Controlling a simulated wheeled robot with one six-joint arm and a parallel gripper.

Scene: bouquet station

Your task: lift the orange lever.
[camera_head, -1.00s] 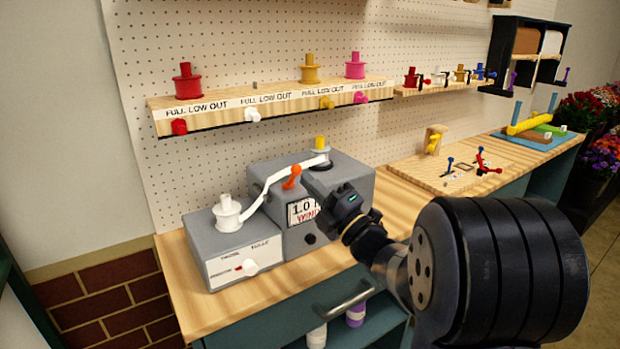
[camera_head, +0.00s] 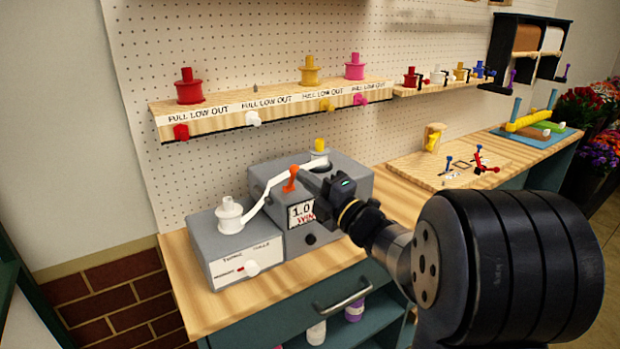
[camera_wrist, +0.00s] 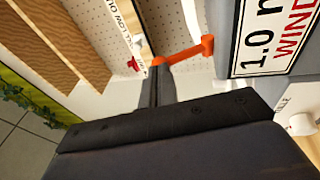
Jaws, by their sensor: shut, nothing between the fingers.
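The orange lever (camera_head: 290,180) stands up from the front of the grey winder box (camera_head: 345,183), its knob at the top. In the wrist view the lever (camera_wrist: 185,51) is an orange bar with a knob at each end. My gripper (camera_head: 304,176) is shut and empty, just right of the lever in the head view. In the wrist view the tips of my gripper (camera_wrist: 156,66) meet the lever's left knob, in contact or very near; I cannot tell which. A label reading "1.0" and "WIND" (camera_wrist: 270,35) is beside the lever.
A lower grey box (camera_head: 225,262) with a white spool (camera_head: 229,215) adjoins on the left. White ribbon (camera_head: 270,187) runs from it to a yellow-topped spindle (camera_head: 319,150). A spool shelf (camera_head: 270,103) hangs above on the pegboard (camera_head: 230,40). Bench is clear in front.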

